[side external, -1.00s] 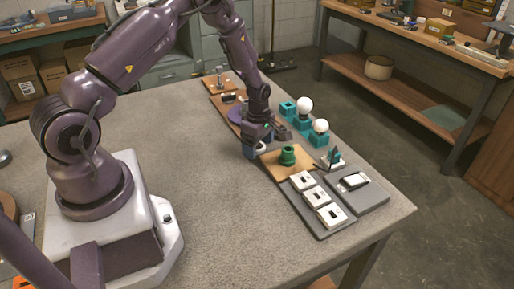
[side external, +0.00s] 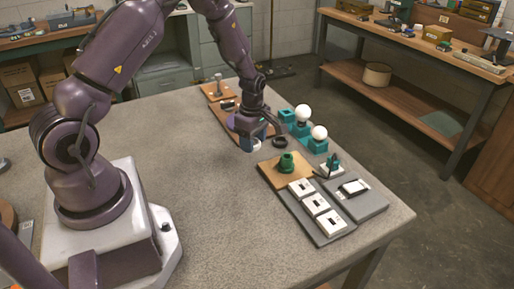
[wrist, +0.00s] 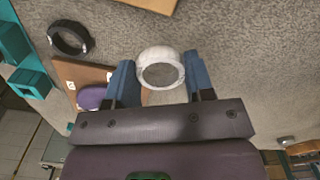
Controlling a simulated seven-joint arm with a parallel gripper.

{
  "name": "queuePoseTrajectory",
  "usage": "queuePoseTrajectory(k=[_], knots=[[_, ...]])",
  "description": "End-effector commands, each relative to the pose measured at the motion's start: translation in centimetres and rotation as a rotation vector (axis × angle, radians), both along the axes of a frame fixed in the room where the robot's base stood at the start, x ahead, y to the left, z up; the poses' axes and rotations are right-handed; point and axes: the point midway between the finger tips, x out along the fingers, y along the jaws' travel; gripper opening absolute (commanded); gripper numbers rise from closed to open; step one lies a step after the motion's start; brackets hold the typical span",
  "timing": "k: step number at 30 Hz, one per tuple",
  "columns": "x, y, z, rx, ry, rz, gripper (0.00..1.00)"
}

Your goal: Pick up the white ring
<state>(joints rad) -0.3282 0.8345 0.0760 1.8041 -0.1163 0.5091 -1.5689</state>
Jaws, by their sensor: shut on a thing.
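The white ring (wrist: 160,53) sits between the two blue fingertips of my gripper (wrist: 158,78) in the wrist view, with its opening facing the camera. My gripper is shut on it, one finger at each side. In the side view the white ring (side external: 256,146) shows as a small pale shape at the lower end of my gripper (side external: 252,139), partly covered by the fingers. The ring appears to be above the grey table, left of the tan board; its exact height is hard to tell.
A black ring (side external: 280,142) lies just right of my gripper. Teal stands with white bulbs (side external: 319,133) are behind it. The front left table is clear.

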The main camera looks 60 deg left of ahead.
Motion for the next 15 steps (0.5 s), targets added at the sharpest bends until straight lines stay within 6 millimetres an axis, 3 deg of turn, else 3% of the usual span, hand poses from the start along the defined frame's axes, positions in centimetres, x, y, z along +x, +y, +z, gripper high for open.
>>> queuePoseTrajectory(k=[1,5,9,15], knots=[[-0.9,-0.4,1.5,0.003,-0.005,0.000,0.27],[-3.1,-1.3,4.4,0.002,-0.006,0.000,0.27],[-6.5,-2.7,5.8,0.000,-0.003,0.000,0.27],[-9.8,-4.0,7.3,0.000,-0.003,-0.001,0.27]])
